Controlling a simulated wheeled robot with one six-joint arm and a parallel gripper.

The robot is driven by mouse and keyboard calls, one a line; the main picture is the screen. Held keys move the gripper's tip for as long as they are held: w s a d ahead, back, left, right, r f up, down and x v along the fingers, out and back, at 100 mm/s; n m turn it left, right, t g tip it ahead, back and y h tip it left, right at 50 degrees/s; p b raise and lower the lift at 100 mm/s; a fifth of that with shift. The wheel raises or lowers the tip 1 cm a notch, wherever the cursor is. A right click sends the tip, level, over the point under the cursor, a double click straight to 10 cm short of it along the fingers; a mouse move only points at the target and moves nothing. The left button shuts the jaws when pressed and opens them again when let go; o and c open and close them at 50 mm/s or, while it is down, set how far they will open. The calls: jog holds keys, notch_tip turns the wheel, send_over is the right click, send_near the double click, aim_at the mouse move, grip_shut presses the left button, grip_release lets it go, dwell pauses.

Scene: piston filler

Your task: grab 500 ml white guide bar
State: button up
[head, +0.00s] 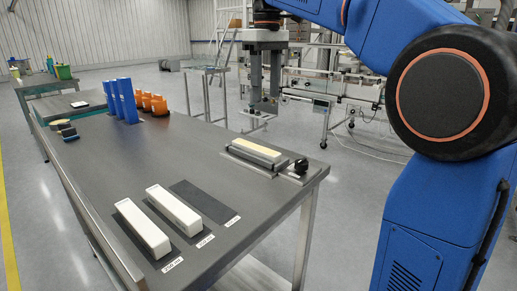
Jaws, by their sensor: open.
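Two white guide bars lie side by side on dark labelled pads at the near end of the grey table in the head view. One is the left white bar (143,228); the other is the middle white bar (174,210). The labels are too small to read surely, so I cannot tell which bar is the 500 ml one. A third dark pad (204,201) to their right is empty. My gripper (264,98) is open and empty, pointing down, high and well away from both bars, toward the far right side of the table.
A cream-topped bar (256,150) sits in a dark fixture with a black knob (300,166) at the table's right edge. The table's (150,155) middle is clear.

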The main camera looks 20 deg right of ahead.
send_over(266, 151)
notch_tip(266, 151, down, 12)
jog(key=shift+a, duration=0.1)
jog(key=shift+w+d+f, duration=0.1)
jog(key=shift+f, duration=1.25)
jog(key=shift+d+f, duration=0.1)
jog(key=shift+f, duration=1.2)
grip_shut()
